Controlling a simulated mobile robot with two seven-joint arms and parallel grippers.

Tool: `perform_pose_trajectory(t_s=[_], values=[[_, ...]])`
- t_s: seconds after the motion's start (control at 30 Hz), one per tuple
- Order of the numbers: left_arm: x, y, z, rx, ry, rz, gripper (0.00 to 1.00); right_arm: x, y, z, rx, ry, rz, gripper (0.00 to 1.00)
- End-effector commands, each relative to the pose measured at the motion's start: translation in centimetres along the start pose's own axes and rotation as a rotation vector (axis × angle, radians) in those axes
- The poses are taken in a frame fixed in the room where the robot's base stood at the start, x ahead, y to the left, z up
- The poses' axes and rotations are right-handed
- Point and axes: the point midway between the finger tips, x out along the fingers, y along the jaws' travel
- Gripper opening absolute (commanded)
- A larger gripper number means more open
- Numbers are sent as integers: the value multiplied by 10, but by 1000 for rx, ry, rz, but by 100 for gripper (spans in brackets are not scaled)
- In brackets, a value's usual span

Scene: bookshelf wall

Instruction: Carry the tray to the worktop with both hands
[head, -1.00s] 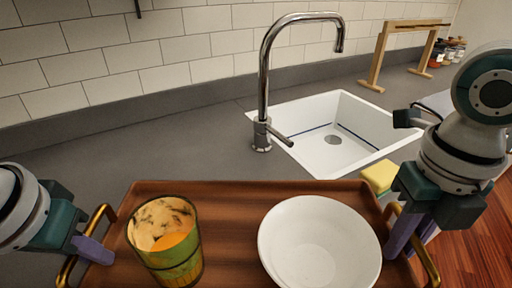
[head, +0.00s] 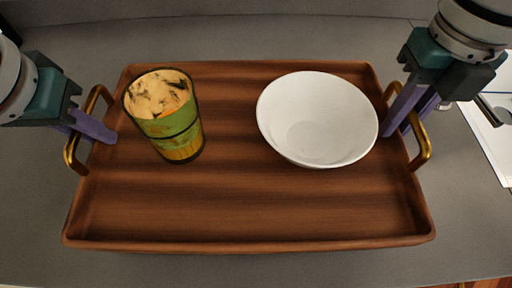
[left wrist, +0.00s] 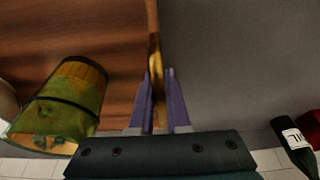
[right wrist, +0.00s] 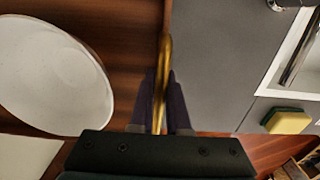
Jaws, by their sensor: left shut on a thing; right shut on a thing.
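The brown wooden tray (head: 250,215) with brass handles lies level over the grey worktop in the head view; I cannot tell if it touches the surface. It carries a green patterned cup (head: 170,115) at left and a white bowl (head: 318,118) at right, both upright. My left gripper (head: 92,128) is shut on the left handle (head: 72,155), which also shows between the fingers in the left wrist view (left wrist: 154,55). My right gripper (head: 402,112) is shut on the right handle (head: 424,152), seen also in the right wrist view (right wrist: 166,60).
The grey worktop (head: 245,35) is clear behind the tray. The white sink (head: 492,140) is to the right. The right wrist view shows a yellow-green sponge (right wrist: 288,122) near the worktop edge. A dark bottle (left wrist: 294,145) shows in the left wrist view.

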Motion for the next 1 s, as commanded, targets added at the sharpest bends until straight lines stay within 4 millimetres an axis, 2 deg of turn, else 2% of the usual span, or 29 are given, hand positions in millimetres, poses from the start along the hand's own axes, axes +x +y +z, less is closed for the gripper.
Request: perform_pose_trajectory(t_s=[0.47,1.0], values=[[2,-1,0,0,3,-2,0,2,0,1,1,-3,0,0],[34,-1,10,0,3,-2,0,35,0,1,1,-3,0,0]])
